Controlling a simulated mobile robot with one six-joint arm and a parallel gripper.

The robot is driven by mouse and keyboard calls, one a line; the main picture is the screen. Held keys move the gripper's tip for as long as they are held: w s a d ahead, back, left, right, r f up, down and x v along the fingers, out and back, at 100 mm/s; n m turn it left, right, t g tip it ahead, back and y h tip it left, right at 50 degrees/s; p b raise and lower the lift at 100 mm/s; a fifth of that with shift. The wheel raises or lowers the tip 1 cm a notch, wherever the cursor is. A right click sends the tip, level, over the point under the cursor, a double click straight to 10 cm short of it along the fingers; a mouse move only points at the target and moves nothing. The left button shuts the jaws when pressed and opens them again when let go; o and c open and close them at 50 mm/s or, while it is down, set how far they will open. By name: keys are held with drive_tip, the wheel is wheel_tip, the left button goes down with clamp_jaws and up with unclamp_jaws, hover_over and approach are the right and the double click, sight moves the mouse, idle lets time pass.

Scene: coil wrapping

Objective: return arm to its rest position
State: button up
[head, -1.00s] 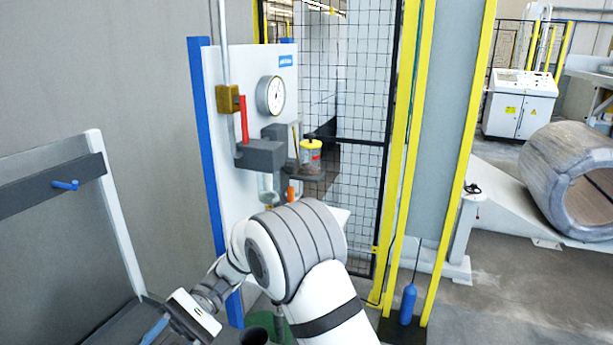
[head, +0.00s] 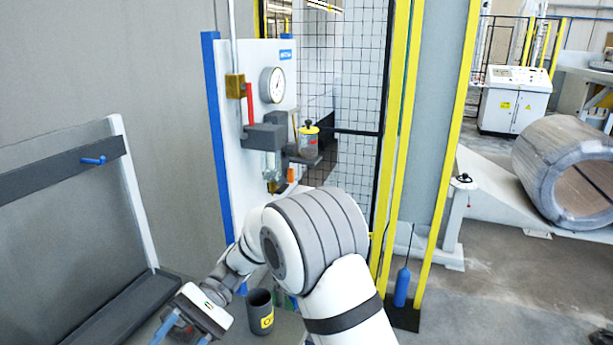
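My arm, white with grey bands, rises from the bottom edge and bends at a large grey-ringed joint in front of the wall panel. Its forearm points down to the left.
A dark cup with a yellow label (head: 261,311) stands right of my gripper. The panel (head: 235,130) carries a gauge (head: 272,85) and a yellow-topped jar (head: 309,140). A grey bench (head: 125,305) is left; yellow fence posts (head: 440,130) and a coil (head: 565,172) are right.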

drive_tip(key=s+d+f+m+t+h+b, duration=0.1)
drive_tip(key=d+t, duration=0.4)
drive_tip(key=d, duration=0.7)
drive_tip(key=s+d+f+m+t+h+b, duration=0.1)
drive_tip(key=d+f+t+h+b, duration=0.2)
drive_tip(key=d, duration=1)
drive_tip(key=s+d+f+m+t+h+b, duration=0.1)
drive_tip(key=d+f+m+t+h+b, duration=0.1)
drive_tip(key=d+t+b, duration=0.3)
drive_tip(key=d+f+t, duration=0.1)
drive_tip(key=d+t, duration=0.3)
drive_tip(key=d, duration=0.4)
drive_tip(key=shift+s+f, duration=0.2)
drive_tip(key=shift+s, duration=0.05)
drive_tip(key=shift+c, duration=1.1)
drive_tip(key=shift+a, duration=0.1)
drive_tip(key=shift+c, duration=0.3)
